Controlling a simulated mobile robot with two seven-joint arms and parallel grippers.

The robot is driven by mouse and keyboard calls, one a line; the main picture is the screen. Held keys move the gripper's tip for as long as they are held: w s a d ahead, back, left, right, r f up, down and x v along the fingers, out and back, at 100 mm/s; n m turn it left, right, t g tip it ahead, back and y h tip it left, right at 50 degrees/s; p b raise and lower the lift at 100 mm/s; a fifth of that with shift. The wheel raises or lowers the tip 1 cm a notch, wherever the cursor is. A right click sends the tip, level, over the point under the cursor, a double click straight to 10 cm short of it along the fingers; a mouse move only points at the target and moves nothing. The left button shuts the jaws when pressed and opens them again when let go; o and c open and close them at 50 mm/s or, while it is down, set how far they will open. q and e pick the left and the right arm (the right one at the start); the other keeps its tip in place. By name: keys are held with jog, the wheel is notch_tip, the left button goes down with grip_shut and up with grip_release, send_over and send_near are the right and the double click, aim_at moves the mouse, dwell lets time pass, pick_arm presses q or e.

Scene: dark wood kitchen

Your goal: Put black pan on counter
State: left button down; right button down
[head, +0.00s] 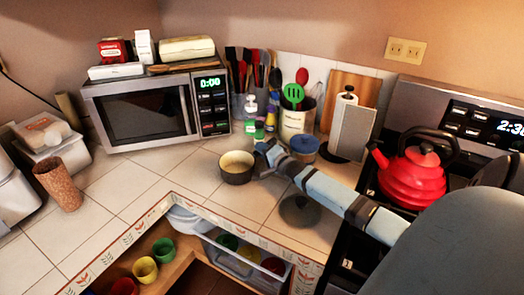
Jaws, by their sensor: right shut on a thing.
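The small black pan (236,176), with a cream-coloured inside, is upright over the tiled counter (128,186), near the inner corner edge. My right arm reaches in from the right. My right gripper (264,152) is at the pan's right rim and shut on the pan. Its fingertips and the pan's handle are hard to make out. I cannot tell whether the pan's base touches the tiles. My left gripper is not in view.
A microwave (143,112), a utensil holder (296,123) and a paper towel roll (352,128) stand behind. A red kettle (411,176) sits on the stove at right. A dark round patch (299,210) lies on the counter below my arm. An open drawer (232,262) holds coloured cups. Tiles left of the pan are clear.

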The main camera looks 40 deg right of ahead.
jog(key=shift+f, duration=0.1)
jog(key=c, duration=1.1)
grip_release()
jog(key=shift+r, duration=0.2)
jog(key=s+p, duration=0.2)
jog(key=s, duration=0.1)
jog(key=s+p, duration=0.3)
jog(key=s, duration=0.1)
jog(key=s+p, duration=0.2)
jog(key=s, duration=0.2)
jog(key=shift+s+a+r+p, duration=0.1)
jog(key=shift+s+a+p, duration=0.15)
jog(key=shift+p, duration=0.1)
jog(key=shift+s, duration=0.2)
